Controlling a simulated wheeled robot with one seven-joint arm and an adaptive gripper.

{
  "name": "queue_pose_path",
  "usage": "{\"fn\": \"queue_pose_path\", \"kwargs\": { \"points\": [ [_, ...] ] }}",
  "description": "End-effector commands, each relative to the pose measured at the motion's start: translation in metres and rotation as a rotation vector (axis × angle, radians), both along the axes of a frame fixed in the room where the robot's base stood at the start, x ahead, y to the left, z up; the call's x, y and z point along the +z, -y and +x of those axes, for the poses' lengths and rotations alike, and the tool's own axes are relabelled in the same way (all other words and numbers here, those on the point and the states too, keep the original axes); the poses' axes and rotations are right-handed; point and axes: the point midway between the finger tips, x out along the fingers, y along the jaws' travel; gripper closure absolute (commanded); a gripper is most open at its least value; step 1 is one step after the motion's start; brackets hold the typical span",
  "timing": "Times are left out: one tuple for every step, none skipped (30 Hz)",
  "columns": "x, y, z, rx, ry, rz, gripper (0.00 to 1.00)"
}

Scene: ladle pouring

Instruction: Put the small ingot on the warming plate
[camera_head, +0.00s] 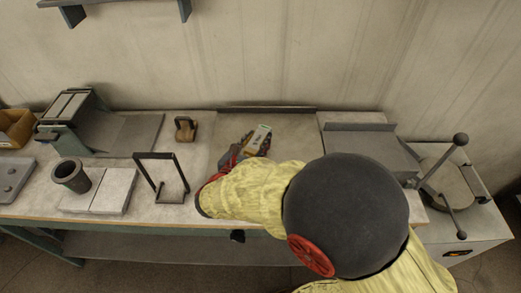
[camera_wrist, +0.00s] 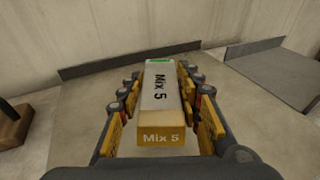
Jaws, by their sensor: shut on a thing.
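My gripper (camera_wrist: 160,95) is shut on a long block labelled "Mix 5" (camera_wrist: 161,88), with a pale grey top, a yellow near end and a bit of green at the far end. The fingers lie along both its sides. In the head view the block (camera_head: 258,138) is above the middle of the bench, over a flat grey-beige area (camera_head: 226,124) with a dark raised back edge. I cannot tell by its look whether this block is the small ingot. No surface is marked as the warming plate; a raised grey plate (camera_head: 362,147) with a back lip stands to the right.
A brown block with a dark top (camera_head: 185,130) and a black upright frame (camera_head: 160,178) stand left of my gripper. Further left are a dark cup (camera_head: 72,175) on pale slabs and a press-like device (camera_head: 68,108). A lidded unit with ball-ended levers (camera_head: 460,140) is far right.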

Motion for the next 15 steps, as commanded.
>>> {"fn": "queue_pose_path", "kwargs": {
  "points": [
    [0.000,0.001,0.001,-0.001,0.003,0.002,1.00],
    [-0.001,0.002,0.002,-0.001,0.003,0.002,1.00],
    [-0.002,0.003,0.002,-0.001,0.004,0.001,1.00],
    [-0.004,0.004,0.003,-0.001,0.004,0.001,1.00],
    [-0.006,0.006,0.003,-0.001,0.004,0.001,1.00],
    [-0.010,0.009,0.004,-0.001,0.003,0.000,1.00],
    [-0.014,0.011,0.005,-0.001,0.002,0.000,1.00],
    [-0.020,0.009,0.005,0.000,0.002,0.000,1.00],
    [-0.027,0.009,0.004,0.001,0.002,-0.001,1.00],
    [-0.031,0.009,0.004,0.001,0.002,0.000,1.00],
    [-0.035,0.009,0.005,0.001,0.002,0.000,1.00],
    [-0.039,0.009,0.004,0.001,0.003,0.001,1.00],
    [-0.041,0.009,0.004,0.001,0.003,0.001,1.00],
    [-0.042,0.009,0.005,0.001,0.004,0.001,1.00],
    [-0.042,0.009,0.005,0.000,0.004,0.002,1.00]
  ]
}}
